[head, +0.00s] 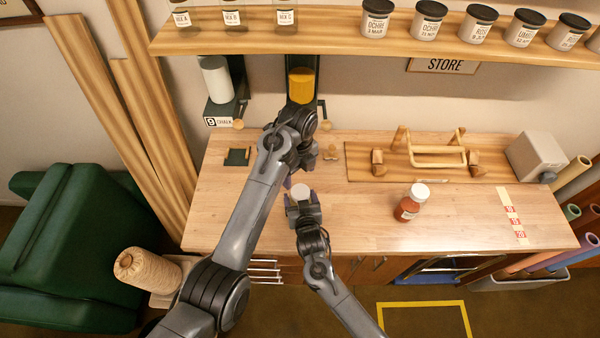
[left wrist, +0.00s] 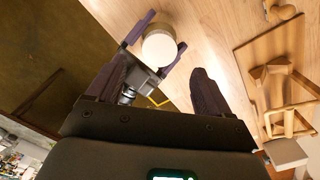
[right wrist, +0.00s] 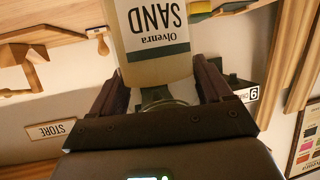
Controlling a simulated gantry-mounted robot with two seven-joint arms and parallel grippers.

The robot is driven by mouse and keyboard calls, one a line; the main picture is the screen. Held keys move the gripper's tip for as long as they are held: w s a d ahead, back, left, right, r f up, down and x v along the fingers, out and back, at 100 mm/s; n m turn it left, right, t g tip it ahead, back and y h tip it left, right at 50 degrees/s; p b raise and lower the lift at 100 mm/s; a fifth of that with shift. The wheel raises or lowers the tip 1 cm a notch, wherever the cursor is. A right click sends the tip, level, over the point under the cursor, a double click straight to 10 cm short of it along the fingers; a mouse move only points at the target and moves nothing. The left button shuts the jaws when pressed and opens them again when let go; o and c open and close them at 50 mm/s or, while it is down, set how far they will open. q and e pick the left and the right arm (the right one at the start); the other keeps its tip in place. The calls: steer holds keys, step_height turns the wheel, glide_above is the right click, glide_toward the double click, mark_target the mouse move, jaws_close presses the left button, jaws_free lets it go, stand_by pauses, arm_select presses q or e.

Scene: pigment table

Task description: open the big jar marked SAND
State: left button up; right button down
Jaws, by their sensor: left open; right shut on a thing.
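The SAND jar (right wrist: 158,45) has a pale body and a white label reading "Olvenra SAND", upside down in the right wrist view. My right gripper (right wrist: 158,80) is shut on its body and holds it over the front of the bench. Its round white lid (head: 300,191) faces up in the head view and sits on the jar. My left gripper (left wrist: 158,78) is open and empty. In the left wrist view the lid (left wrist: 159,46) lies ahead of its fingertips, apart from them. My left arm hides most of that gripper in the head view.
A red-brown jar with a white cap (head: 411,203) stands on the bench (head: 350,225). A wooden rack (head: 430,158) and a grey box (head: 537,156) are behind it. An orange-filled dispenser (head: 302,86) and a white chalk dispenser (head: 216,78) hang under the shelf (head: 345,38).

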mark_target(300, 191)
arm_select(q)
steer(key=shift+s+d+f, duration=0.15)
steer(key=shift+d, duration=0.1)
steer(key=shift+s+f, duration=0.1)
steer(key=shift+f, duration=3.85)
steer(key=c, duration=1.1)
steer(key=o, duration=1.2)
steer(key=shift+r, duration=0.15)
